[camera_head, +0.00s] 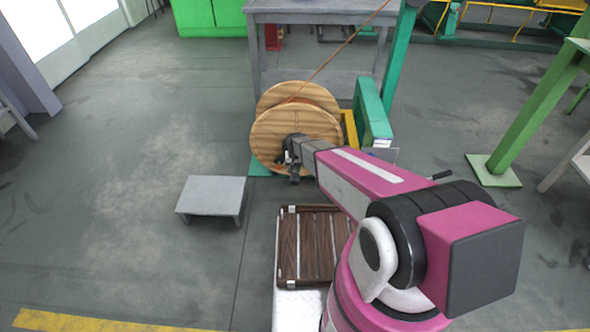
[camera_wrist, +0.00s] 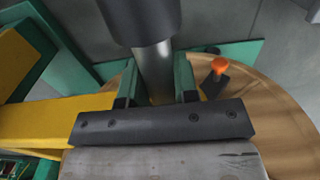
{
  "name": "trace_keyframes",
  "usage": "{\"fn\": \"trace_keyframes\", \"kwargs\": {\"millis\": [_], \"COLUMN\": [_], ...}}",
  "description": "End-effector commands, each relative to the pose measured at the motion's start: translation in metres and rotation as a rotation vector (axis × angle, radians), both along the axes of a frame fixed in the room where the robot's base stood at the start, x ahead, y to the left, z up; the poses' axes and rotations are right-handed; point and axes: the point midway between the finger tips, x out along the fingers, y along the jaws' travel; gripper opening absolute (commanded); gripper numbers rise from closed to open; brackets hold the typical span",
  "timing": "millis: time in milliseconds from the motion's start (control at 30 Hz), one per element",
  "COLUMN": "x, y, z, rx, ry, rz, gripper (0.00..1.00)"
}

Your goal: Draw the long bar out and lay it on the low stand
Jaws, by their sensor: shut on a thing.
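The long bar (camera_wrist: 152,68) shows in the wrist view as a bright metal shaft with a thick dark end (camera_wrist: 140,15). My gripper (camera_wrist: 156,92) is shut on it, one green finger on each side of the shaft. In the head view my gripper (camera_head: 290,155) is at the near face of the wooden spool (camera_head: 268,125), close to its middle. How far the bar reaches into the spool is hidden. The low stand (camera_head: 212,190) is a small grey platform on the floor, left of and nearer than the spool. Its top is bare.
A slatted brown crate (camera_head: 287,262) lies in front of the spool, beside my arm. A green post (camera_head: 400,55) and a green-and-yellow frame (camera_head: 372,112) stand right of the spool. A grey table (camera_head: 290,12) is behind. The floor around the stand is clear.

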Motion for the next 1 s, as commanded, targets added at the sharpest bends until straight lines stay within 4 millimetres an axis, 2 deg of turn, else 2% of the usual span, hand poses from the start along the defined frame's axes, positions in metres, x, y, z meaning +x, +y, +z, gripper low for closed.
{"fn": "trace_keyframes", "kwargs": {"millis": [533,1000], "x": [0.0,0.001], "y": [0.0,0.0], "z": [0.001,0.01], "rx": [0.0,0.003], "ry": [0.002,0.084], "rz": [0.0,0.006], "gripper": [0.0,0.0]}}
